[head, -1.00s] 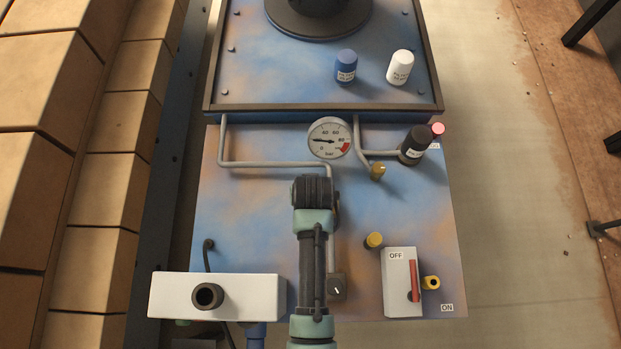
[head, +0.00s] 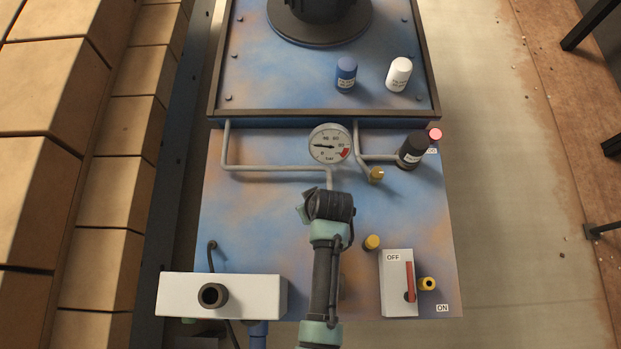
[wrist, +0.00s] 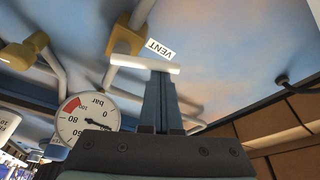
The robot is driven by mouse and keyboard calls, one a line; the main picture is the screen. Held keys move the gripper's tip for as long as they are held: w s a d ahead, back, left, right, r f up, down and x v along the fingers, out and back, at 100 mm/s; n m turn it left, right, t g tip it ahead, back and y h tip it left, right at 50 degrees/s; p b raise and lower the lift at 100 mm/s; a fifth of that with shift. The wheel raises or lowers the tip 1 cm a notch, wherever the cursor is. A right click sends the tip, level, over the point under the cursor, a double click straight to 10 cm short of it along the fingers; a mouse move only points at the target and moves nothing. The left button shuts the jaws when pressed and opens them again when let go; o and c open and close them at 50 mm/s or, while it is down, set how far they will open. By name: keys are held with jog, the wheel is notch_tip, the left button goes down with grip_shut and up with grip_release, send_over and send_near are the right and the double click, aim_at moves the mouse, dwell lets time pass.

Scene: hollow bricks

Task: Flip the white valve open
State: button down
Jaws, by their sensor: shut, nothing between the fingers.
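The white valve handle (wrist: 128,61) is a short bar on a brass body (wrist: 124,40), beside a label reading VENT (wrist: 160,49) in the wrist view. My gripper (wrist: 161,76) is shut and empty. Its fingertips are at the right part of the white handle in the picture. I cannot tell whether they touch it. In the head view my arm covers this spot, and the white handle and the fingertips are hidden.
A pressure gauge (head: 330,144) sits beyond my wrist. Grey pipes (head: 270,168), a brass fitting (head: 376,174) and a black cylinder (head: 412,150) are nearby. An OFF/ON switch box (head: 397,290) is at right, a white box (head: 240,294) at left. Bricks line the left side.

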jog(key=n, duration=0.2)
jog(key=s+n+y, duration=0.1)
jog(key=shift+s+d+n+g+p, duration=0.3)
jog(key=shift+d+n+g, duration=0.05)
jog(key=shift+n+g, duration=0.05)
jog(key=n, duration=0.1)
jog(key=s+n, duration=0.1)
jog(key=shift+d+n+g+y, duration=0.3)
jog(key=shift+d+n, duration=0.05)
jog(key=shift+n, duration=0.05)
jog(key=n, duration=0.1)
jog(key=d+n+g, duration=0.1)
jog(key=n, duration=0.1)
jog(key=s+n, duration=0.1)
jog(key=shift+d+n, duration=0.3)
jog(key=shift+d, duration=0.05)
jog(key=shift+s+d, duration=0.1)
jog(key=shift+d, duration=0.25)
jog(key=shift+b, duration=0.3)
jog(key=shift+a+f, duration=0.15)
jog(key=shift+a, duration=0.25)
jog(key=a, duration=0.3)
jog(key=shift+f+g, duration=0.3)
jog(key=shift+f, duration=0.05)
jog(key=v, duration=1)
